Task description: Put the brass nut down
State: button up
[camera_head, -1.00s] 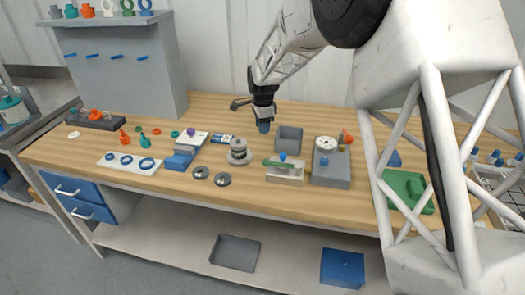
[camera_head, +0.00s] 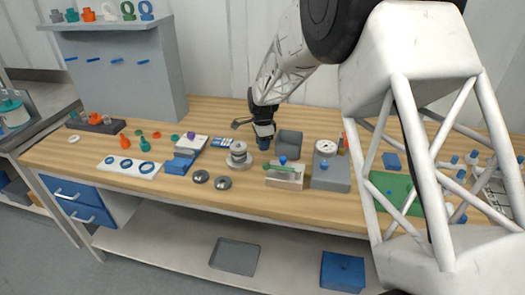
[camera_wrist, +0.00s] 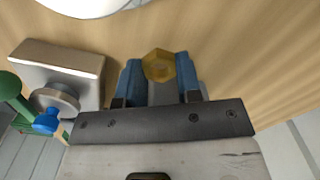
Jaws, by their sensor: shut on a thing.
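The brass nut (camera_wrist: 158,65) is a yellow hexagonal ring, seen in the wrist view between the two blue fingertips of my gripper (camera_wrist: 160,78). My gripper is shut on it, with a finger on each side. In the head view my gripper (camera_head: 264,144) points down, low over the middle of the bench, just left of an open grey box. The nut cannot be made out in the head view. I cannot tell whether it touches the wood below.
The open grey box (camera_head: 289,144) stands close to the right of my gripper. A round metal vessel (camera_head: 238,155) stands to its left front. A block with a green handle (camera_head: 284,175) and a grey unit with a dial (camera_head: 330,172) stand in front right. Bare wood (camera_head: 215,112) lies behind.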

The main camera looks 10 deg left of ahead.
aim_at(262, 156)
jog(key=shift+f, duration=1.85)
jog(key=shift+f, duration=0.1)
jog(key=o, duration=1)
notch_tip(262, 156, up, 12)
jog(key=shift+r, duration=0.1)
